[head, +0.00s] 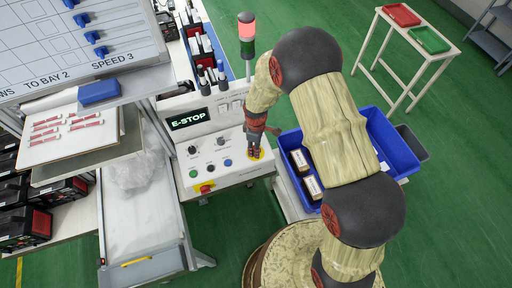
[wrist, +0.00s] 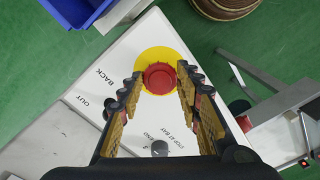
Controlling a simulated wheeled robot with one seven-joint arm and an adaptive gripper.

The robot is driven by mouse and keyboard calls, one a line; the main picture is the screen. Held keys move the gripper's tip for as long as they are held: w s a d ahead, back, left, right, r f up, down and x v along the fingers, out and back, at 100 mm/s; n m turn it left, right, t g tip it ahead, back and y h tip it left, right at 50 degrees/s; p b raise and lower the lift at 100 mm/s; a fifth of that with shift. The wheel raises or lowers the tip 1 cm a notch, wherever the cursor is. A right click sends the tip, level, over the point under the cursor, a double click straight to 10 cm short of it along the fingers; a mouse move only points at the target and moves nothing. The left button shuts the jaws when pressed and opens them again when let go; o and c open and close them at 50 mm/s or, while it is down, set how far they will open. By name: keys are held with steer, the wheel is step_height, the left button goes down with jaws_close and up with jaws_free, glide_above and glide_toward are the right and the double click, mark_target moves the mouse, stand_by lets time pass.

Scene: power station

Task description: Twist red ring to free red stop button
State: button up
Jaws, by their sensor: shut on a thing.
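The red stop button with its red ring (wrist: 160,78) sits on a round yellow plate (wrist: 168,53) on the white control panel (wrist: 72,114). In the head view the yellow plate (head: 261,154) shows beside my gripper (head: 255,152), and the red part is hidden behind the fingers. My gripper (wrist: 159,81) points down at the panel in the wrist view, one finger on each side of the red ring, shut on it. The ring and the button cannot be told apart clearly.
The panel's E-STOP display (head: 187,119) is lit, and the signal lamp (head: 246,27) shows red on top. Several knobs and buttons, among them a blue button (head: 228,162), lie left of my gripper. A blue crate (head: 292,138) with boxes stands close on the right.

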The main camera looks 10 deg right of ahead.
steer(key=m+b, duration=0.1)
steer(key=m, duration=0.5)
steer(key=shift+b, duration=0.4)
steer(key=shift+m, duration=0.3)
steer(key=o, duration=1.2)
steer(key=shift+c, duration=0.2)
step_height(320, 180, up, 12)
